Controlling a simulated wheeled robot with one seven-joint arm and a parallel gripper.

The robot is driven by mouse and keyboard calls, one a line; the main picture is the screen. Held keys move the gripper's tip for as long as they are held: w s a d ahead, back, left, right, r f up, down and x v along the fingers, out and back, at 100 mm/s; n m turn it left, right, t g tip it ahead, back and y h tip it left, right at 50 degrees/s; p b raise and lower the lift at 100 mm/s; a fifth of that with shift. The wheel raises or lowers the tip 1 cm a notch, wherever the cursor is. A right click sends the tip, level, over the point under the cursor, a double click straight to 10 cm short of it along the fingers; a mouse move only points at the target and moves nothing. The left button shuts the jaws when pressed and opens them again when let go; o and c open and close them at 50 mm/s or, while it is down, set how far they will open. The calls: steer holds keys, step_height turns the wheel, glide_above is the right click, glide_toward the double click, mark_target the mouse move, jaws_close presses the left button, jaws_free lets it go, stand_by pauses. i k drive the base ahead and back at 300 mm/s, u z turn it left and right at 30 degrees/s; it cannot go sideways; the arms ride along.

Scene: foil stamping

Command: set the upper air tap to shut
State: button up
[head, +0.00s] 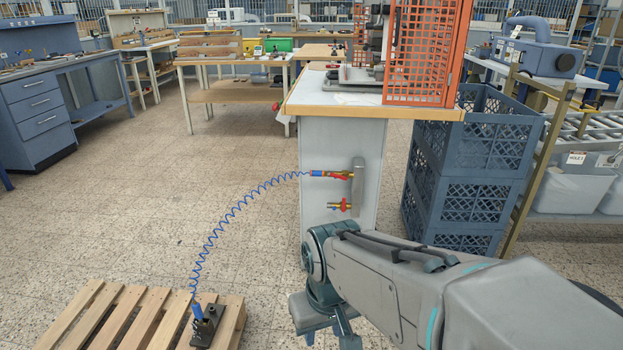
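The upper air tap (339,175) is a brass valve with a red handle, on a grey manifold block (358,182) on the side of the light grey bench cabinet. Its handle looks roughly in line with the brass body, though it is small in the picture. A blue coiled hose (228,216) joins its left end. The lower tap (341,207), also brass and red, sits just below with no coiled hose on it. My gripper (336,333) is low in the picture, below and apart from both taps, partly cut off by the bottom edge; its opening is unclear.
The hose runs down to a black device (207,325) on a wooden pallet (130,312) at lower left. Stacked blue crates (462,190) stand right of the cabinet. An orange guard (425,55) stands on the bench top (330,100).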

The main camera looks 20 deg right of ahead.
mark_target(344, 178)
steer(key=u, duration=0.1)
steer(key=k, duration=0.25)
steer(key=z, duration=0.35)
steer(key=i, duration=1.55)
